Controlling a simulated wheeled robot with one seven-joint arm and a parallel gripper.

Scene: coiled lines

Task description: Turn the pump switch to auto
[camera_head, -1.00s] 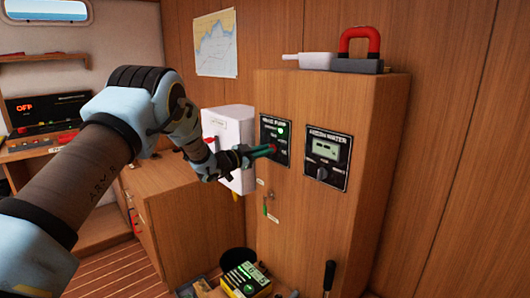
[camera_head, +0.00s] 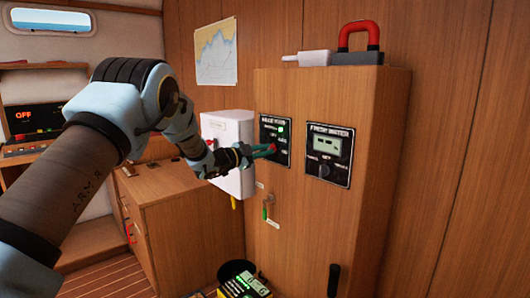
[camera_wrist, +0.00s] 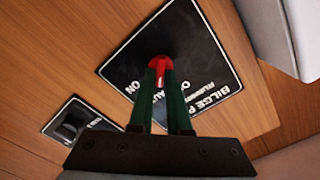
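The bilge pump panel (camera_head: 270,131) is a black plate with white lettering and a lit green lamp, on the front of the wooden cabinet. Its red switch (camera_head: 272,147) is at the gripper's tips. The wrist view shows the red switch knob (camera_wrist: 160,63) with a white mark, and the panel (camera_wrist: 205,58) lettering upside down, partly covered by the fingers. My gripper (camera_head: 262,151) reaches the panel from the left. In the wrist view its two green fingers (camera_wrist: 161,84) lie close on either side of the knob, seemingly closed on it. The exact switch setting is unclear.
A fresh water panel (camera_head: 328,155) is just right of the bilge panel. Keys (camera_head: 266,210) hang below. A red-handled object (camera_head: 358,45) and a white item sit on the cabinet top.

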